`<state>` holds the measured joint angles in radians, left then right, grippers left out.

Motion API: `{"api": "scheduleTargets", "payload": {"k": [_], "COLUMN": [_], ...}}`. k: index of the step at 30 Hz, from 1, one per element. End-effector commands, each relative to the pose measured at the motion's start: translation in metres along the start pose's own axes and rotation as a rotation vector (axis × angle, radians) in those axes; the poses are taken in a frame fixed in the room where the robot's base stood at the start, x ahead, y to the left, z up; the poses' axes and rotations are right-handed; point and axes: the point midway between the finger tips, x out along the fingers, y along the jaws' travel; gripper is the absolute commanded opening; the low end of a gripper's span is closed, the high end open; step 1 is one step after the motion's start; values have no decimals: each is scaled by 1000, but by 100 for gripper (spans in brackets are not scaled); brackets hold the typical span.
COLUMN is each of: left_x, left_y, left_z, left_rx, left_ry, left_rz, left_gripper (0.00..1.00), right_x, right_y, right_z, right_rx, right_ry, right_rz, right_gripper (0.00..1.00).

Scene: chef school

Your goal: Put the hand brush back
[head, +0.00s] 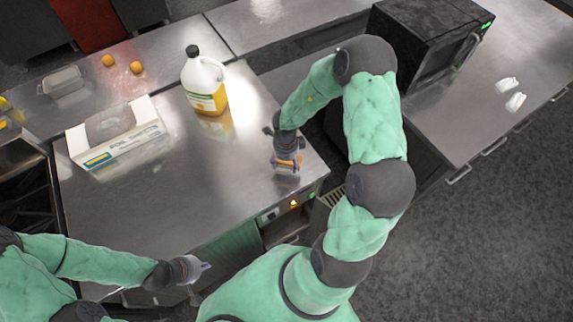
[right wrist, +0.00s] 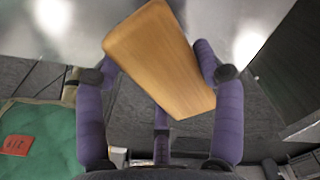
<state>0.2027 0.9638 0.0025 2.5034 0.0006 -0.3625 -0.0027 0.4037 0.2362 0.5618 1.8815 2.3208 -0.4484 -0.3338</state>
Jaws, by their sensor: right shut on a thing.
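The hand brush (right wrist: 160,58) shows its flat wooden back in the right wrist view. It lies tilted between the purple fingers of my right gripper (right wrist: 158,75), which is shut on it. In the head view my right gripper (head: 287,160) is over the right end of the steel counter (head: 235,165), near its front corner. Little of the brush shows there, and its bristles are hidden. My left gripper (head: 195,268) is low at the counter's front edge, away from the brush. Its fingers are too small to tell whether they are open.
A jug with yellow liquid (head: 205,84) stands at the counter's back. A white box (head: 120,140) lies at the left. A clear container (head: 63,82) and two oranges (head: 136,67) are behind. A black oven (head: 425,40) stands at the right. The counter's middle is clear.

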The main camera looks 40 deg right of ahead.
Motion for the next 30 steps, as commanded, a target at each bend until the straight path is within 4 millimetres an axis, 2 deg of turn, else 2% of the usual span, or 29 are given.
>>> {"api": "scheduleTargets", "payload": {"k": [2, 11, 15, 18, 29, 30], "left_x": [2, 5, 12, 14, 12, 12], "left_y": [-1, -2, -4, -5, -4, -4], "left_z": [0, 0, 0, 0, 0, -1], "left_rx": [0, 0, 0, 0, 0, 0], "left_ry": [0, 0, 0, 0, 0, 0], "left_rz": [0, 0, 0, 0, 0, 0], "left_gripper": [0, 0, 0, 0, 0, 0], "right_x": [10, 25, 47, 56, 58, 57], "right_y": [-8, -21, -21, -21, -21, -21], "right_z": [0, 2, 2, 3, 3, 3], "right_rx": [2, 2, 1, 1, 1, 1], "right_ry": [0, -1, -1, -2, -2, -2], "right_rz": [0, -1, 1, -1, 0, -1], "right_gripper": [33, 33, 33, 33, 33, 80]}}
